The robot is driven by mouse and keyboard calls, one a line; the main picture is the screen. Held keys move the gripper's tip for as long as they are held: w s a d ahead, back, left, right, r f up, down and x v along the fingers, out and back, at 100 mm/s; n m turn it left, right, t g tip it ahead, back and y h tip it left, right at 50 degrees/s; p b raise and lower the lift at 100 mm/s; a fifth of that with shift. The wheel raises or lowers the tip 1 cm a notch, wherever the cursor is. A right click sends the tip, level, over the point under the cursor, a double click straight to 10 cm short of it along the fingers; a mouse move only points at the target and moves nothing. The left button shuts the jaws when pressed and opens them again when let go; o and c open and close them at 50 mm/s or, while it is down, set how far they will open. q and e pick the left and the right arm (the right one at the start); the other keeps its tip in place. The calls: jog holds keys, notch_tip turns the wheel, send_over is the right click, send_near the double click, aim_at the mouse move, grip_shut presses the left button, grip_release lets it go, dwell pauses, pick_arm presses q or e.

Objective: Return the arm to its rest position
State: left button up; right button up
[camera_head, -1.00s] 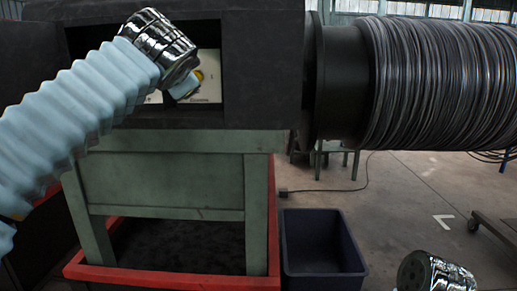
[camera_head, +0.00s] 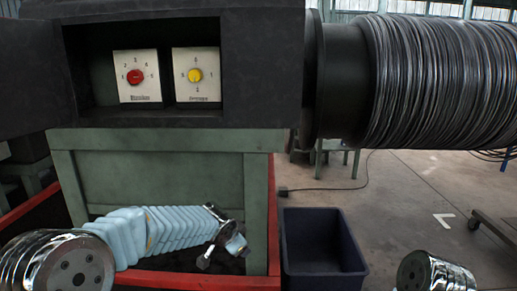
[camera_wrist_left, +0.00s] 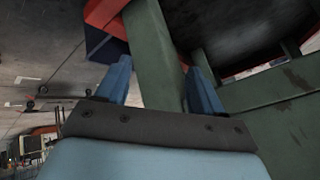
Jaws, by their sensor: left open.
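My left arm, in a light-blue ribbed sleeve (camera_head: 150,235), reaches in from the lower left of the head view, low in front of the green stand. Its gripper (camera_head: 222,252) is near the stand's right leg, below the control box. In the left wrist view the two blue fingers (camera_wrist_left: 160,68) are spread apart with nothing held between them. The green leg (camera_wrist_left: 155,50) shows behind the gap; I cannot tell how far off it is. My right gripper is not in view; a chrome joint at the lower right appears to be mine.
The dark control box has a red knob (camera_head: 136,77) and a yellow knob (camera_head: 195,75). A wire-wound drum (camera_head: 445,85) is at the right. A red-rimmed tray (camera_head: 180,281) surrounds the stand's foot. A dark blue bin (camera_head: 322,245) stands beside it.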

pick_arm(q)
jog(key=s+a+f+n+g+h, duration=0.1)
jog(key=s+f+n+g, duration=0.35)
jog(key=f, duration=1.05)
jog(key=s+a+f+n, duration=0.1)
jog(key=s+f+n, duration=0.1)
jog(key=s+f, duration=0.4)
jog(key=s+a+f+n+g, duration=0.1)
jog(key=s+f+n, duration=0.2)
jog(key=s, duration=1)
jog(key=s+a+f+n+g+h, duration=0.1)
jog(key=s+f+n, duration=0.1)
jog(key=s+f, duration=0.7)
jog(key=shift+s+a+f, duration=0.25)
jog(key=shift+a+f, duration=0.15)
jog(key=shift+f, duration=0.15)
